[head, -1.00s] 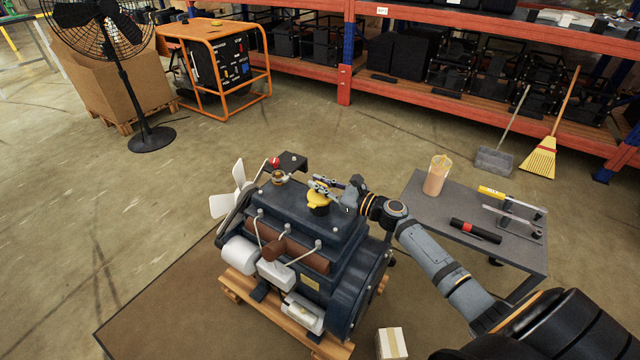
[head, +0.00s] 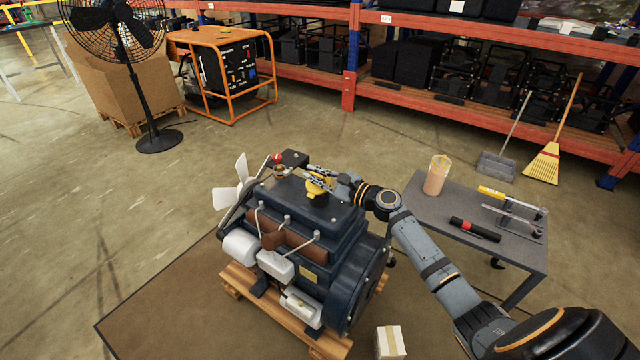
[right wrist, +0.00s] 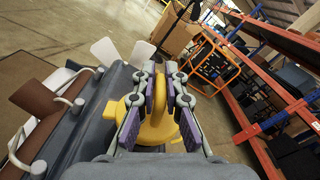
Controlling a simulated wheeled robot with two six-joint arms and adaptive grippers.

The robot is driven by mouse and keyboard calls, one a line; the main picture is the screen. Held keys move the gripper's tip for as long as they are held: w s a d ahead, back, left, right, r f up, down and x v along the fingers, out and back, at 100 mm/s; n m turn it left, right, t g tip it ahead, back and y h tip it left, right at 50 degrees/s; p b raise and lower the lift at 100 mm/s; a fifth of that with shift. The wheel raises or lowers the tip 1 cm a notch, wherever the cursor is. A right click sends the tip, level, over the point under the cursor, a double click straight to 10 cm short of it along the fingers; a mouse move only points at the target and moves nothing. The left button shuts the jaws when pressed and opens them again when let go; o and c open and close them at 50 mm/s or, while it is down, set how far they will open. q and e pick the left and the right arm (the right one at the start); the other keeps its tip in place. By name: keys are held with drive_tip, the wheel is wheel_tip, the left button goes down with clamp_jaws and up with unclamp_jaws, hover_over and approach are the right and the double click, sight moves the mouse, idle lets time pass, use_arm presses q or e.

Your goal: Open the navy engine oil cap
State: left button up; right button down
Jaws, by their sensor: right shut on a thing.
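The navy engine (head: 340,235) stands on a wooden pallet in the middle of the head view. Its yellow oil cap (head: 318,187) is on top of the engine, partly covered by my right gripper (head: 320,177). In the right wrist view the yellow cap (right wrist: 150,132) has a raised grip. The purple pads of my right gripper (right wrist: 161,85) lie on both sides of this grip, shut on it. The cap's underside is hidden, so I cannot tell whether it is loose. My left gripper is not in view.
A grey table (head: 425,205) with a cup (head: 436,178) and several tools stands right of the engine. A white fan (head: 231,183) is at the engine's left end. A small box (head: 391,342) lies on the floor in front. Open floor lies to the left.

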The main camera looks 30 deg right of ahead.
drive_tip(key=shift+s+a+r+n, duration=0.1)
drive_tip(key=shift+a+r+n, duration=0.1)
drive_tip(key=shift+n, duration=0.3)
use_arm(q)
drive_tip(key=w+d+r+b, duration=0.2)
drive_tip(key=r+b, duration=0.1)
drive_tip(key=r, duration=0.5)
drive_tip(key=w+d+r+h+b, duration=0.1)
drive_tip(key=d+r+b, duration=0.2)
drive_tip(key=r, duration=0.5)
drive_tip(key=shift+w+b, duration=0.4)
drive_tip(key=shift+b, duration=0.05)
use_arm(e)
drive_tip(key=s+a+f+n, duration=0.1)
drive_tip(key=s+a+n, duration=0.2)
drive_tip(key=n, duration=0.9)
drive_tip(key=shift+s+a+n, duration=0.3)
drive_tip(key=shift+s+a, duration=0.1)
drive_tip(key=shift+a, duration=1.25)
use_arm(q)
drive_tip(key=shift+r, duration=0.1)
use_arm(e)
drive_tip(key=c, duration=1.4)
unclamp_jaws()
drive_tip(key=shift+f, duration=0.1)
